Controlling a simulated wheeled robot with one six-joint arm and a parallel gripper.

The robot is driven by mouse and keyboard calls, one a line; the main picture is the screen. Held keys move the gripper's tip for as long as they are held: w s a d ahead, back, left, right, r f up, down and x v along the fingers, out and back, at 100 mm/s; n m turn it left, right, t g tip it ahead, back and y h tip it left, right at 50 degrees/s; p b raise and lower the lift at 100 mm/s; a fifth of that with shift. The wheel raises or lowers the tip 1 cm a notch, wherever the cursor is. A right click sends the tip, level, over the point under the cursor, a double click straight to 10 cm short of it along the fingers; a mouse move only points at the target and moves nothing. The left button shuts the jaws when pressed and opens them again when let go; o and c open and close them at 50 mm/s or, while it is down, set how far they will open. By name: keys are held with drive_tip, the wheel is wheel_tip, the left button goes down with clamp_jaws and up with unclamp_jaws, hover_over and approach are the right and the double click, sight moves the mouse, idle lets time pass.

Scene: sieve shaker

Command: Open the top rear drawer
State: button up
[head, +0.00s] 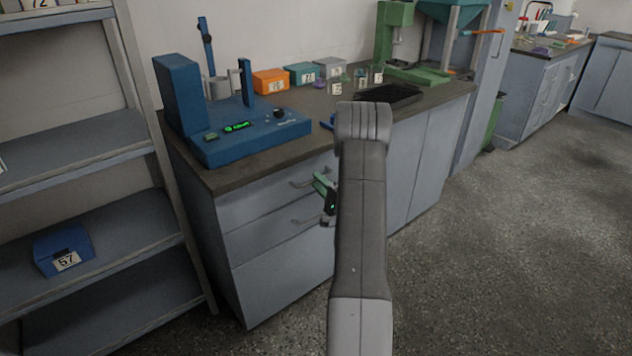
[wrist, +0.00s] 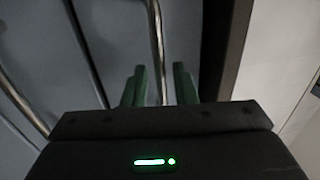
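The blue-grey bench cabinet has a top drawer (head: 245,207) just under the dark worktop, with a bar handle (head: 298,185) at its right part. My gripper (head: 320,182) is at this handle, partly hidden behind my arm. In the wrist view the two green fingers (wrist: 160,85) are open. A metal bar handle (wrist: 156,40) runs between them, with a visible gap to each finger. The drawer looks shut. Whether the fingers touch the handle is not clear.
A lower drawer (head: 250,242) with its own handle (head: 306,219) is below. A blue machine (head: 245,130) and a black tray (head: 390,95) stand on the worktop. Shelves (head: 90,225) flank the cabinet on the left. The floor (head: 500,260) at right is clear.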

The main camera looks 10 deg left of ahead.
drive_tip(key=shift+x, duration=0.85)
drive_tip(key=shift+c, duration=0.4)
clamp_jaws()
